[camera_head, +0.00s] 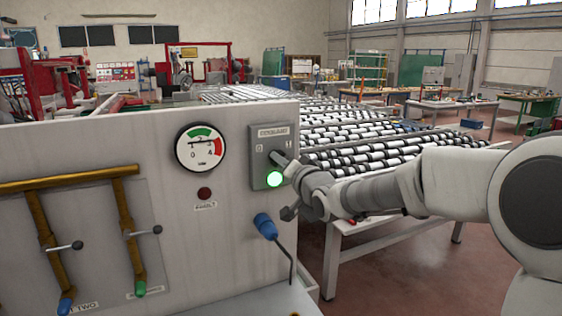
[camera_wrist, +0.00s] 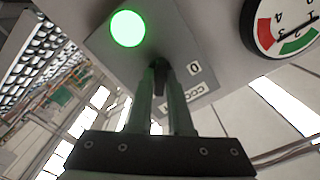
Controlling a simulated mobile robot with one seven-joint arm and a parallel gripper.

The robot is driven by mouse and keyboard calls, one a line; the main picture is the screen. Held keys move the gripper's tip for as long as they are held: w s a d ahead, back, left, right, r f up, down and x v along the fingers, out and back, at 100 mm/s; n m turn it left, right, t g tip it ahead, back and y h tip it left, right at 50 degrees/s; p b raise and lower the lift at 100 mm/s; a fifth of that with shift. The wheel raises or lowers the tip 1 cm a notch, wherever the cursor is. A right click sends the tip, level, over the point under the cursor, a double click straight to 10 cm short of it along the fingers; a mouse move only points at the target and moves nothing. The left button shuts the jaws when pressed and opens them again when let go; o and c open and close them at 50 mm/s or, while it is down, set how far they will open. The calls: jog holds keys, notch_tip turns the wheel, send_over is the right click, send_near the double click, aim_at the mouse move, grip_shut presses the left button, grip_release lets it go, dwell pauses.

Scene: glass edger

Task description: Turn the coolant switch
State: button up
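The coolant switch sits on a grey plate (camera_head: 262,165) labelled COOLANT, with 0 and 1 marks, on the pale machine front. A round green lamp (camera_head: 275,179) below it is lit. In the wrist view, the dark knob of the coolant switch (camera_wrist: 160,66) lies between the tips of my gripper (camera_wrist: 161,78), with the green lamp (camera_wrist: 128,29) at upper left and the 0 mark beside the knob. The fingers are close together and appear shut on the knob. In the head view my gripper (camera_head: 281,160) reaches the plate from the right and hides part of the knob.
A pressure gauge (camera_head: 201,148) and a dark red button (camera_head: 204,193) are left of the plate. A blue-handled lever (camera_head: 265,226) juts out just below my gripper. Brass pipes with valves (camera_head: 81,178) are at far left. A roller table (camera_head: 370,150) stands behind my arm.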

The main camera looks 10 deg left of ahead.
jog(key=o, duration=0.3)
jog(key=shift+o, duration=0.2)
jog(key=v, duration=1.7)
jog(key=shift+s+d, duration=0.15)
